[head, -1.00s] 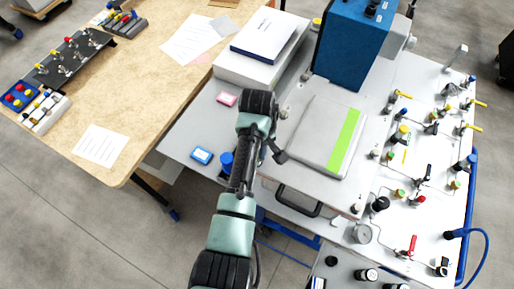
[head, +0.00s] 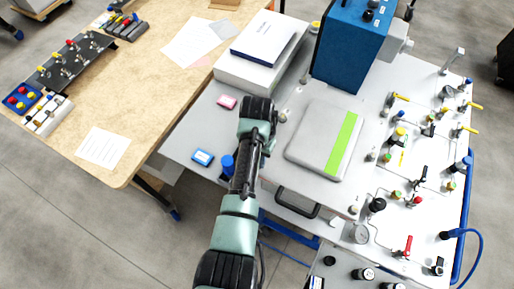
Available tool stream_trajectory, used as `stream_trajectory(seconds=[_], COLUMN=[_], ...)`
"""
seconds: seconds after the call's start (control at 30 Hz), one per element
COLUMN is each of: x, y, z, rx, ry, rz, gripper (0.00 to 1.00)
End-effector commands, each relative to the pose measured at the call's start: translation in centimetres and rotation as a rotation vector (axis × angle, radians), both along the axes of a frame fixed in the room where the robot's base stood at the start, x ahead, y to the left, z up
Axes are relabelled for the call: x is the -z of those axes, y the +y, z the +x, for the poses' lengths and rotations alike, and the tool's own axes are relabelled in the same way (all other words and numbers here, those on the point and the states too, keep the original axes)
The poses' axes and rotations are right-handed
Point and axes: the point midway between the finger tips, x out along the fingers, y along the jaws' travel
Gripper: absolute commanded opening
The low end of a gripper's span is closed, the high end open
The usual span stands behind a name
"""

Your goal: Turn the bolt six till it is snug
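A grey rounded cover (head: 312,130) with a bright green stripe (head: 341,144) lies on the light bench top. Small round fittings stand around it: one left of its upper left corner (head: 283,116), one below its right side (head: 353,210) and one at its right (head: 371,156). No number is legible, so I cannot tell which is bolt six, or whether it is hidden. My arm reaches up to the left of the cover, its wrist joint beside the upper left fitting. My gripper is hidden behind the arm, so its fingers and any contact do not show.
A blue instrument (head: 350,45) stands behind the cover. A white box with a book (head: 264,38) is at the back left. Valves and a gauge (head: 361,233) crowd the right panel.

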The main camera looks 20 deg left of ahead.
Motion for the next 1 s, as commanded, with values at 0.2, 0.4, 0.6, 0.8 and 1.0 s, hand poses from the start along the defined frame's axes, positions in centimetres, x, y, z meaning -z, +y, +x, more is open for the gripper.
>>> stream_trajectory(seconds=[0.2, 0.4, 0.6, 0.8, 1.0], x=[-0.27, -0.29, -0.32, -0.34, -0.35], y=[0.03, 0.05, 0.06, 0.07, 0.06], z=[0.15, 0.17, 0.19, 0.22, 0.25], rx=[0.207, 0.397, 0.586, 0.776, 0.966], ry=[-0.003, -0.004, -0.005, -0.006, -0.007], rz=[0.001, 0.001, 0.002, 0.003, 0.003], gripper=[0.0, 0.0, 0.0, 0.0, 0.0])
